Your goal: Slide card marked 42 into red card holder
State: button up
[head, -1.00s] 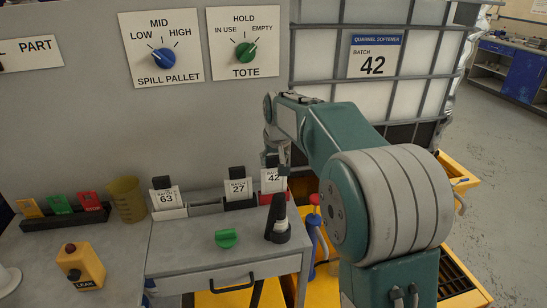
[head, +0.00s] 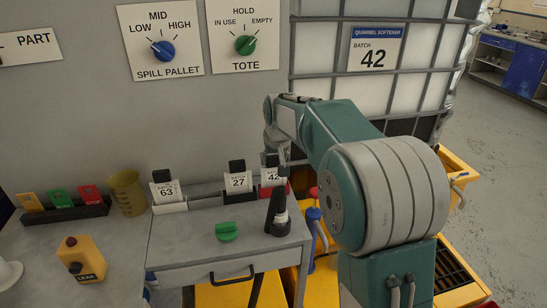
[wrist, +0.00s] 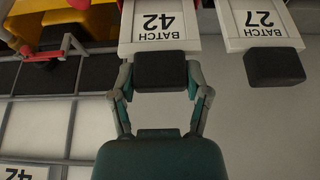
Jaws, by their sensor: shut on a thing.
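The white card marked 42 (head: 273,177) with a black grip block (wrist: 160,70) is at the right end of the row of holders. My gripper (wrist: 161,82) is shut on that block, one finger on each side. In the head view my gripper is small and partly hidden by my arm. The red card holder (head: 266,192) shows around the card's lower part. The card looks upright and lined up with the holder, but I cannot tell how deep it sits. In the wrist view the card appears upside down.
The card marked 27 (head: 238,182) stands in its holder just left, and the card marked 63 (head: 166,191) stands farther left in a white holder.

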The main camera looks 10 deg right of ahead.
jog(key=o, duration=1.2)
jog(key=v, duration=1.1)
jog(key=shift+s+r, duration=0.15)
jog(key=shift+r, duration=0.2)
jog(key=s, duration=1.6)
jog(key=s+f, duration=0.4)
jog(key=s, duration=0.3)
jog(key=s+f+t, duration=0.1)
jog(key=s+f, duration=0.3)
jog(key=s, duration=0.4)
jog(key=shift+s+f, duration=0.25)
jog(key=shift+f, duration=0.05)
